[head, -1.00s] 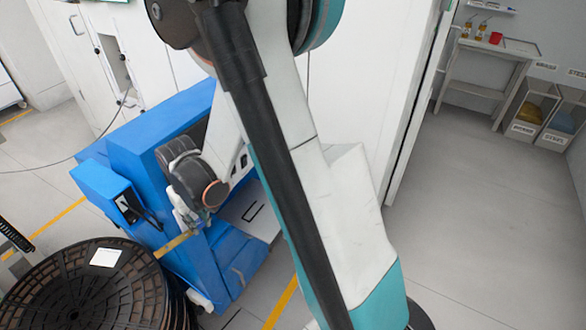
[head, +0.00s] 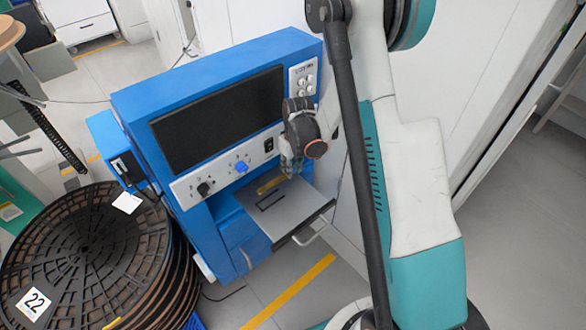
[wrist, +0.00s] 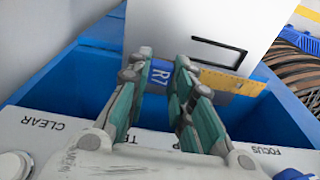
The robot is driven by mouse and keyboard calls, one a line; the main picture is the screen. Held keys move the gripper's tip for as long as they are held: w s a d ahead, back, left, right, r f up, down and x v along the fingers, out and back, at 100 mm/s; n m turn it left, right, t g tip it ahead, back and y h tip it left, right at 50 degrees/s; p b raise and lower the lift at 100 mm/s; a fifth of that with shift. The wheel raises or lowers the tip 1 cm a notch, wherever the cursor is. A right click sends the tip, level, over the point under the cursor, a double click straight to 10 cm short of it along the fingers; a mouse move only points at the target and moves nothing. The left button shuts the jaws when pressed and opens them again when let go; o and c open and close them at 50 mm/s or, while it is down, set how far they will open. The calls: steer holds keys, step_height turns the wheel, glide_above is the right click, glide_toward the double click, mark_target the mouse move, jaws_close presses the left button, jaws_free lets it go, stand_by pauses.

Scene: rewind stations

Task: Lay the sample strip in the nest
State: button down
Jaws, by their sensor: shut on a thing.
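In the head view the strip (head: 270,184) shows small beside my gripper (head: 289,172). My gripper (wrist: 162,70) is shut on the R7 end. The nest appears to be the black-outlined slot (wrist: 218,53) in the grey drawer plate; it also shows in the head view (head: 272,200). The strip lies apart from the slot, on its machine side. I cannot tell its height above the plate.
The blue machine (head: 215,72) has a dark screen and a knob panel (head: 222,175) above the extended drawer plate (head: 300,205). A drawer handle (head: 312,232) sticks out in front. Stacked black reels (head: 85,250) stand to the left. Floor is clear in front of the drawer.

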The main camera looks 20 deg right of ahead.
mark_target(291, 186)
steer(key=shift+w+d+f, duration=0.1)
steer(key=shift+d+f, duration=0.05)
steer(key=shift+f, duration=0.15)
step_height(291, 186, down, 3)
steer(key=b, duration=0.3)
steer(key=shift+f, duration=1.35)
steer(key=shift+f, duration=0.9)
stand_by(0.6)
steer(key=c, duration=1.3)
jaws_free()
steer(key=shift+c, duration=0.2)
steer(key=shift+r, duration=0.1)
step_height(291, 186, up, 12)
steer(key=s, duration=0.1)
steer(key=shift+s+d, duration=0.2)
